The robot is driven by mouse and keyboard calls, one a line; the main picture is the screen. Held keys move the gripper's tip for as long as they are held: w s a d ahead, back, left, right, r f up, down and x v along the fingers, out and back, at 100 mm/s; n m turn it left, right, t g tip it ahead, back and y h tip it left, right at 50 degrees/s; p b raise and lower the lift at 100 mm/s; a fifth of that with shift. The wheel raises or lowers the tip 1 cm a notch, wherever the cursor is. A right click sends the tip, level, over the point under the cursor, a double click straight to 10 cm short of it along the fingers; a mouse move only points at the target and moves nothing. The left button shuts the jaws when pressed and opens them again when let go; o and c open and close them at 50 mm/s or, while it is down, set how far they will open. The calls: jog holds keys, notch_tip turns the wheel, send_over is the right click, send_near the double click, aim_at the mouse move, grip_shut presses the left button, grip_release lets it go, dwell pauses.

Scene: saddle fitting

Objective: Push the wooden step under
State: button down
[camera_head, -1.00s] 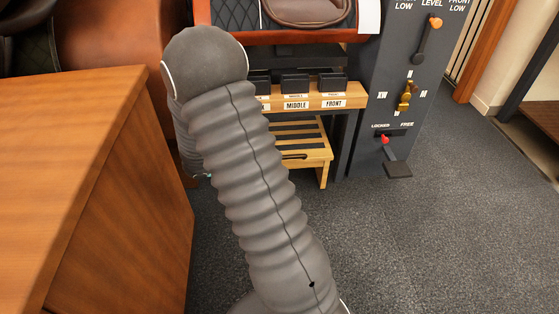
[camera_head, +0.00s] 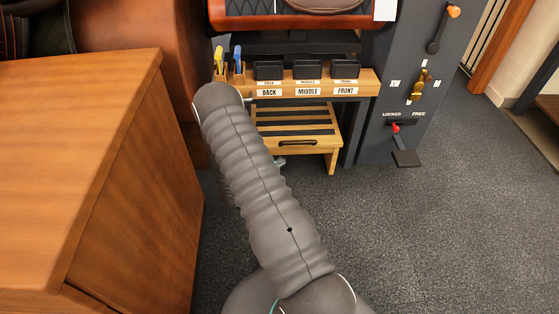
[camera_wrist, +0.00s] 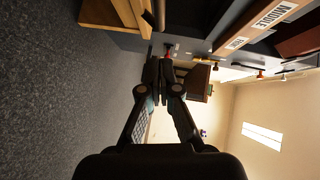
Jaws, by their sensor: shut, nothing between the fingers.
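The wooden step (camera_head: 298,143) is a light wood stool with dark strips on its top and a dark handle slot in its front. It stands on the floor below the labelled shelf in the head view, with its front part sticking out. My arm hides its left end. Its pale wood also shows at the upper left of the wrist view (camera_wrist: 112,14). My gripper (camera_wrist: 159,62) is shut and empty in the wrist view. In the head view it is mostly hidden behind my arm, with a small part (camera_head: 281,161) low beside the step's front. I cannot tell whether it touches the step.
The shelf (camera_head: 368,84) carries dark bins labelled BACK, MIDDLE and FRONT. A grey lever panel (camera_head: 385,122) with a pedal (camera_head: 406,158) stands right of the step. A wooden cabinet (camera_head: 130,190) blocks the left. Carpet (camera_head: 440,240) is clear at the front right.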

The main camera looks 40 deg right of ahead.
send_near(297, 144)
jog(key=s+d, duration=0.2)
jog(key=d, duration=0.2)
jog(key=shift+w+d+f, duration=0.15)
jog(key=shift+w+d, duration=0.15)
jog(key=shift+w, duration=0.2)
jog(key=shift+w+d+f, duration=0.2)
jog(key=shift+w+d, duration=0.15)
jog(key=shift+w, duration=0.15)
jog(key=shift+w+d+f, duration=0.1)
jog(key=shift+w+d, duration=0.2)
jog(key=shift+w, duration=0.15)
jog(key=shift+w+d, duration=0.1)
jog(key=shift+w, duration=0.05)
